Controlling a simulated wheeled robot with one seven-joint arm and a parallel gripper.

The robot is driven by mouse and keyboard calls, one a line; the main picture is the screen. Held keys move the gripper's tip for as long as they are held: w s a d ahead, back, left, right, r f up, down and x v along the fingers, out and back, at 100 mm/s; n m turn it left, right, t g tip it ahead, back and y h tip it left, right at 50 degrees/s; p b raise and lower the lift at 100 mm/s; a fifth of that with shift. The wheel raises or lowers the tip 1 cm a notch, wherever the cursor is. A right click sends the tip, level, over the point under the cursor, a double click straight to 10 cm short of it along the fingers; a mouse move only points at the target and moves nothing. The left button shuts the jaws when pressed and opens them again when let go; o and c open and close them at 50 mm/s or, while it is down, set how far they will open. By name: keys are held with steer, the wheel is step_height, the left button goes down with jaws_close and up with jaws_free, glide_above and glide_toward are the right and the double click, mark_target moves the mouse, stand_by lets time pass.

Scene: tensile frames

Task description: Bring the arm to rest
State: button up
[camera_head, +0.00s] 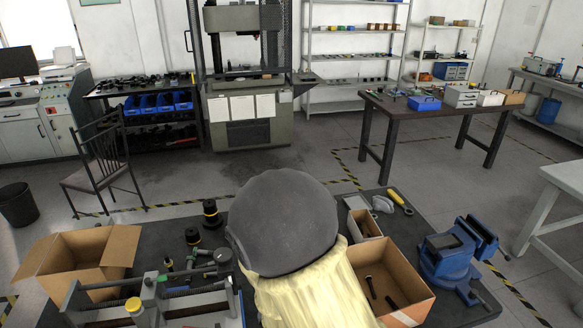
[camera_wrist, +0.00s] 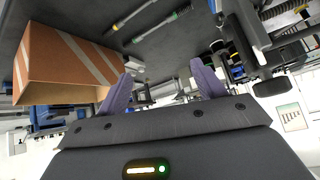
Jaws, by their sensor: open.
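My arm (camera_head: 285,225) stands over the dark worktable in the head view, showing a grey rounded joint and a pale yellow sleeved link. It hides the middle of the table and my gripper in that view. In the wrist view my gripper (camera_wrist: 161,70) shows two purple fingers spread apart, with nothing between them. The wrist picture looks upside down, with the tabletop along its top edge. An open cardboard box (camera_wrist: 75,62) is left of the fingers there, apart from them.
On the worktable stand an open-flapped box (camera_head: 85,258), a metal test fixture (camera_head: 150,296), a box with bolts (camera_head: 395,282) and a blue vise (camera_head: 450,257). Long rods (camera_wrist: 160,25) lie on the tabletop. A chair (camera_head: 103,160) and a second table (camera_head: 440,112) stand beyond; floor between is clear.

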steer(key=s+d+r+g, duration=0.3)
steer(key=s+d+r, duration=0.1)
steer(key=d, duration=0.4)
steer(key=s+d+r+n+g, duration=0.1)
steer(key=s+d+r, duration=0.3)
steer(key=d, duration=0.4)
steer(key=shift+s+d+r+g, duration=0.4)
steer(key=shift+r+g, duration=0.2)
steer(key=shift+g, duration=0.3)
